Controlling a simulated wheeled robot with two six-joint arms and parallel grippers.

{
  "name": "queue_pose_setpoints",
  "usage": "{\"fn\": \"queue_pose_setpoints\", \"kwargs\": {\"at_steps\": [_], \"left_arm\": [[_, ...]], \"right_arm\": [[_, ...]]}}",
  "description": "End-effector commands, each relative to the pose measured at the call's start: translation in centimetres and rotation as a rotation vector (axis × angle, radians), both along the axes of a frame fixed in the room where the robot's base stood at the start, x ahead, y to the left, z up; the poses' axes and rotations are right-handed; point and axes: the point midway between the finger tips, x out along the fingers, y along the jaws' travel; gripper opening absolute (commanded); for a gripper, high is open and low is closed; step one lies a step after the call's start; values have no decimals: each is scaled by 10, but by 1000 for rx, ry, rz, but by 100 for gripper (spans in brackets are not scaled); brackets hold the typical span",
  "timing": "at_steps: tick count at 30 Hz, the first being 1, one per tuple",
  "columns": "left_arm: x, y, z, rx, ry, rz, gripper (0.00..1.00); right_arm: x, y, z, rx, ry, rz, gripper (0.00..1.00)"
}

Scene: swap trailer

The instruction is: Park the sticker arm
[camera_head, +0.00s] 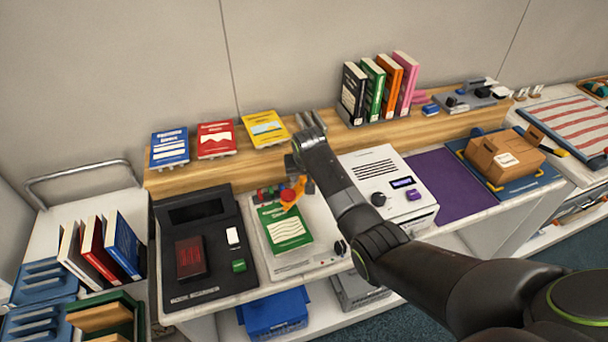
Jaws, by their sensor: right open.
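The sticker arm, an orange lever with a red knob (288,197), stands over the top edge of a green book (287,228). The book lies flat on a pale machine (312,264). My right arm reaches in from the lower right, and my right gripper (294,172) points down just above and behind the orange lever. Its fingers are small and partly hidden; it is open, and I cannot tell whether it touches the lever. My left gripper is out of view.
Left of the machine is a black device (208,250) with a dark red book on it. Right is a white printer-like box (392,188), partly behind my arm. A wooden shelf (222,170) with books runs along the back. A purple mat (448,185) is bare.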

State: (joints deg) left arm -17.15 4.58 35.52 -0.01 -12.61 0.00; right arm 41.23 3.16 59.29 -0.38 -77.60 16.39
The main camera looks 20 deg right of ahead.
Motion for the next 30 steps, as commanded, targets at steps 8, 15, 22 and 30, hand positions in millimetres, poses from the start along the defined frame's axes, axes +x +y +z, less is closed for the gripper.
{"fn": "queue_pose_setpoints", "kwargs": {"at_steps": [8,15,22,30], "left_arm": [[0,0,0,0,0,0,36],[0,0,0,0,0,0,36],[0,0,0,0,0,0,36],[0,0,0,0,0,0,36]], "right_arm": [[3,0,-6,0,-1,0,46],[3,-1,-6,0,-1,0,38],[3,0,-6,0,-1,0,8],[3,-1,-6,-1,-1,1,0]]}}
